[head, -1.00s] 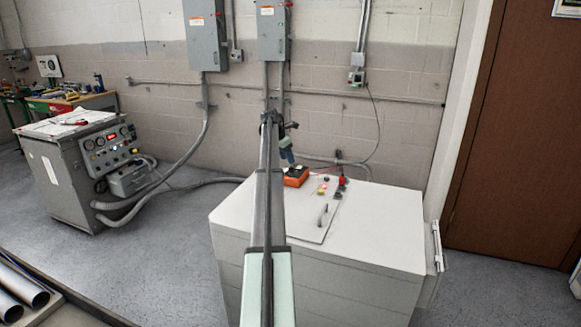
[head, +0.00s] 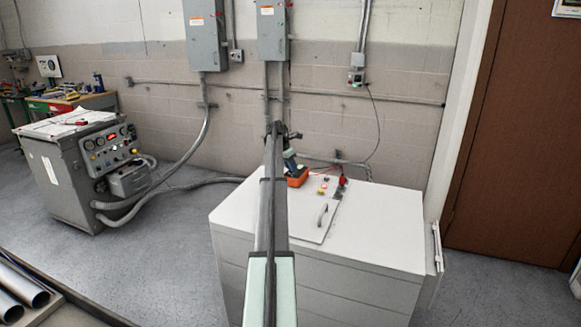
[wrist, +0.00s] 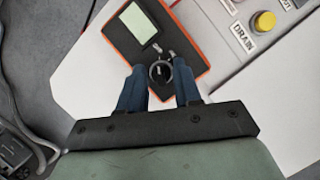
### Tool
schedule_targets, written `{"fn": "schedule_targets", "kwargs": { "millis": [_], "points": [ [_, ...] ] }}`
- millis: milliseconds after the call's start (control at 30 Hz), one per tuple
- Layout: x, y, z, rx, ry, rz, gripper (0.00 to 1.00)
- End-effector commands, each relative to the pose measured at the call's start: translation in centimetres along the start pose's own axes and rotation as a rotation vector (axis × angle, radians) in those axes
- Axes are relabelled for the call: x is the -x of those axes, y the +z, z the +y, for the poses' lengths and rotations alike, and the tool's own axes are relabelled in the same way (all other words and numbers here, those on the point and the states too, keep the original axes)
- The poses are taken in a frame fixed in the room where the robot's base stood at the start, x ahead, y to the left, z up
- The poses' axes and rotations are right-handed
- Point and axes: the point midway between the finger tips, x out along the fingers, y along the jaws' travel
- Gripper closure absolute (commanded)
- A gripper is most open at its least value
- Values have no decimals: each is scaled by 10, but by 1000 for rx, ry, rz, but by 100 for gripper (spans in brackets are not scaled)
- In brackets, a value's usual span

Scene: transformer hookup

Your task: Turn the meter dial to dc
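The meter (head: 298,181) is a black unit with an orange border on top of the white cabinet (head: 375,220). In the wrist view the meter (wrist: 126,43) shows a pale screen (wrist: 137,22) and a round dark dial (wrist: 161,71) with a light pointer mark. My gripper (wrist: 161,76) is open, with its blue fingers on either side of the dial and a gap showing on each side. The dial's position labels are too small to read. In the head view my gripper (head: 290,165) is over the meter and hides part of it.
A yellow DRAIN button (wrist: 264,21) sits on the panel right of the meter. The panel also has a handle (head: 322,215) and a red part (head: 342,182). The cabinet's front right top is clear. A grey test console (head: 75,165) stands at left.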

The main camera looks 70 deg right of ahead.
Motion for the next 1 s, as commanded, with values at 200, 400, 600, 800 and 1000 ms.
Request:
{"fn": "schedule_targets", "kwargs": {
  "millis": [200, 400, 600, 800, 1000],
  "points": [
    [0, 0, 0, 0, 0, 0, 88],
    [0, 0, 0, 0, 0, 0, 100],
    [0, 0, 0, -15, -6, 1, 100],
    [0, 0, 2, -85, -36, 0, 100],
    [0, 1, 3, -224, -94, 0, 100]
  ]
}}
